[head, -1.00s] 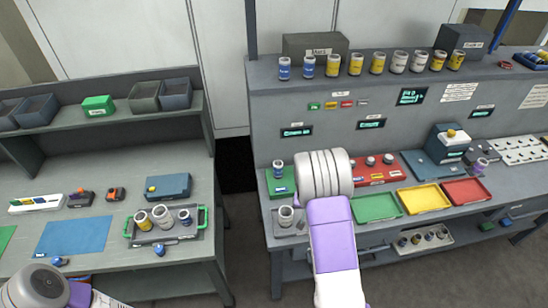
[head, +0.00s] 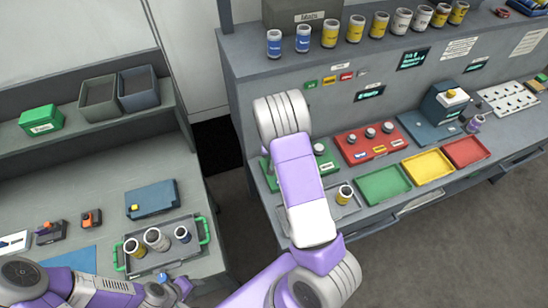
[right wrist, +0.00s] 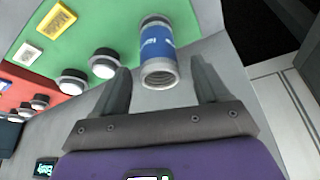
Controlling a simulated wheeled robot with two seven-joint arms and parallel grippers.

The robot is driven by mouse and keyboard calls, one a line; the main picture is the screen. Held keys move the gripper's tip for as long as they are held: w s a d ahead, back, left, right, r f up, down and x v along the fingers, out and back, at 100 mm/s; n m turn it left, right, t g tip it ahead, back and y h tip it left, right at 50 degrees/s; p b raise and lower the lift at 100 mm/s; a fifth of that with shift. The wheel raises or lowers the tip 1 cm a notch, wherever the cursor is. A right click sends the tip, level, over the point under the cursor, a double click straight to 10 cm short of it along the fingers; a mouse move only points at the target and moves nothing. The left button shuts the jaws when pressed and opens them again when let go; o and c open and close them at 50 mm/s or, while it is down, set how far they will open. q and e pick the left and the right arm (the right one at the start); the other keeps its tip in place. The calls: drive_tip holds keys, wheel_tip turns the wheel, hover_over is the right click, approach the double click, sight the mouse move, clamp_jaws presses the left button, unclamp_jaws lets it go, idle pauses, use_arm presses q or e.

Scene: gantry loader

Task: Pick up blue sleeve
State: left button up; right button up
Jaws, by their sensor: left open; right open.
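A blue sleeve (right wrist: 158,45) with grey ends stands at the edge of a green panel in the right wrist view. My right gripper (right wrist: 163,82) is open, its two fingers apart with the sleeve's near end in line with the gap. In the head view my right arm hides this sleeve and the right gripper. Two other blue sleeves stand on the upper shelf, a left one (head: 274,43) and a right one (head: 303,39). My left gripper (head: 166,287) is open at the bottom left, by the front of the tray; its fingers show poorly.
A grey tray (head: 204,262) with green handles holds several sleeves on the left table. On the right bench are a red panel (head: 352,157) and green (head: 383,187), yellow (head: 427,166) and red (head: 466,152) trays. A gap separates the two benches.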

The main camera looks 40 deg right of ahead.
drive_tip(key=x, duration=0.4)
drive_tip(key=shift+s+a, duration=0.15)
drive_tip(key=shift+s, duration=0.1)
drive_tip(key=shift+w+f, duration=0.2)
drive_tip(key=shift+f, duration=0.1)
clamp_jaws()
wheel_tip(320, 180, up, 10)
drive_tip(key=shift+p, duration=0.45)
drive_tip(key=shift+r, duration=0.1)
wheel_tip(320, 180, up, 4)
drive_tip(key=p, duration=0.4)
drive_tip(key=shift+r, duration=0.2)
